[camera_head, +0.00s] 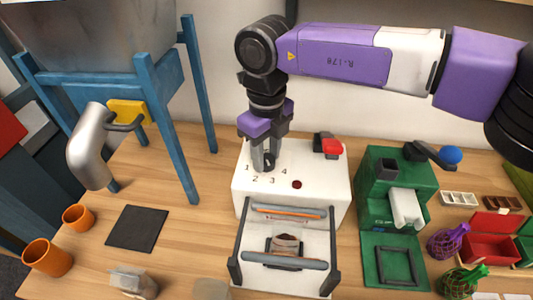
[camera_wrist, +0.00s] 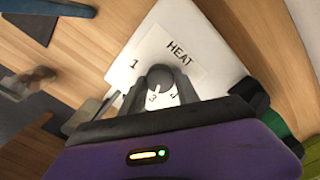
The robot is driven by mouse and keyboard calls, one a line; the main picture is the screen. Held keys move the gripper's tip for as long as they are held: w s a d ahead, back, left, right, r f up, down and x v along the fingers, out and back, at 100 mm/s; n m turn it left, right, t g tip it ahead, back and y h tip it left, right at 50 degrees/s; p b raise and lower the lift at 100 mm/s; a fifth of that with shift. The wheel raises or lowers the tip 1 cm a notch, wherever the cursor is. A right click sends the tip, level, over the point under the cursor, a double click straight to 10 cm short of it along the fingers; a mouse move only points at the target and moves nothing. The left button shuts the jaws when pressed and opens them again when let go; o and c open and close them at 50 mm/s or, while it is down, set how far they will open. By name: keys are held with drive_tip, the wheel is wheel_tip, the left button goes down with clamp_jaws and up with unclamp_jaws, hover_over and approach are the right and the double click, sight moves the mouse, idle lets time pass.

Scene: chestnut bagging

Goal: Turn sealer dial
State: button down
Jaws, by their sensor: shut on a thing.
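The sealer (camera_head: 310,190) is a white box with a dial numbered 1 to 4 on its top, a small dark red spot and a red-and-black part at its back right corner. My gripper (camera_head: 264,166) points down over the dial and is shut on it. In the wrist view the round dark dial (camera_wrist: 160,78) sits between my two fingers, beside the word HEAT; its exact setting is hard to read. At the sealer's front, a frame with orange and grey bars stands around a small bag (camera_head: 286,243) with brown contents.
A green machine (camera_head: 400,190) with a blue-knobbed lever stands right of the sealer. A blue-legged hopper (camera_head: 160,90) with a metal spout stands left. Orange cups (camera_head: 48,258), a dark mat (camera_head: 136,228), net bags (camera_head: 447,241) and a red bin (camera_head: 490,247) lie around.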

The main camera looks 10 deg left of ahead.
sight(266, 158)
drive_tip(key=shift+r, duration=0.1)
idle(0.3)
drive_tip(key=c, duration=0.9)
unclamp_jaws()
drive_tip(key=shift+r+b, duration=0.35)
drive_tip(key=shift+r, duration=3.5)
